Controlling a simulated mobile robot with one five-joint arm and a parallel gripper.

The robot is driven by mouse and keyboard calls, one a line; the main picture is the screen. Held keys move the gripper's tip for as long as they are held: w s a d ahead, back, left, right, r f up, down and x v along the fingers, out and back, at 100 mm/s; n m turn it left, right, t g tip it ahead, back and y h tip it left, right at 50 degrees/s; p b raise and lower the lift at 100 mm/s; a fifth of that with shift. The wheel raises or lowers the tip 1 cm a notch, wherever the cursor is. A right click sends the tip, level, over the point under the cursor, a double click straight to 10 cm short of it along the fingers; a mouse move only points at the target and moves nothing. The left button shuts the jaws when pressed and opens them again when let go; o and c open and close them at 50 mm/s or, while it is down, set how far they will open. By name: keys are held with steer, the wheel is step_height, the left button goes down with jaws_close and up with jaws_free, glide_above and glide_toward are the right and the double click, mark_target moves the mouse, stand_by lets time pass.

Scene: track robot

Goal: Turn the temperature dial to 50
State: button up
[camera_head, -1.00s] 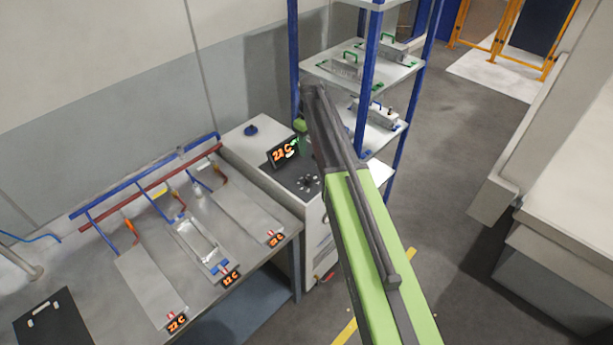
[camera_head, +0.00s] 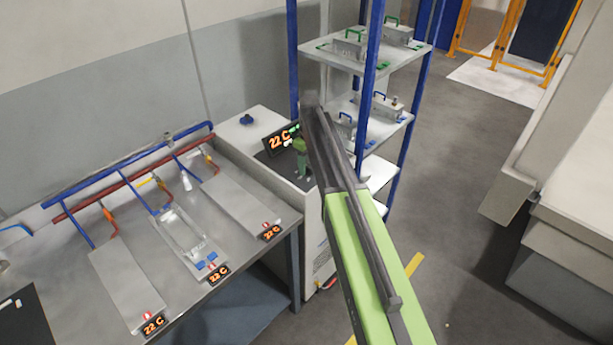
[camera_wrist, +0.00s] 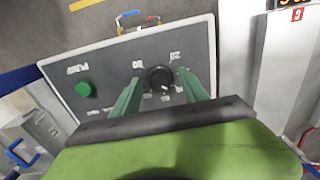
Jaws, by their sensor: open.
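The temperature dial (camera_wrist: 158,79) is a round black knob with a white mark, set on a dark panel (camera_wrist: 105,62) with white numbers around it. In the wrist view my gripper (camera_wrist: 160,75) is open, with one green finger on either side of the dial. I cannot tell whether either finger touches it. In the head view my gripper (camera_head: 301,157) is over the control unit's panel and hides the dial. The unit's display (camera_head: 281,139) reads 22 C.
A green button (camera_wrist: 83,89) sits on the same panel. The control unit (camera_head: 256,129) stands between a metal bench (camera_head: 245,262) and a blue-framed shelf rack (camera_head: 373,60). The bench carries several plates with 22 C displays. Open floor (camera_head: 455,150) lies to the right.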

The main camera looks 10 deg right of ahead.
steer(key=shift+f, duration=0.2)
jaws_close()
steer(key=shift+a, duration=0.3)
steer(key=shift+d, duration=0.15)
steer(key=shift+m, duration=0.5)
steer(key=m, duration=0.3)
steer(key=shift+s+m, duration=0.1)
steer(key=shift+m, duration=2.2)
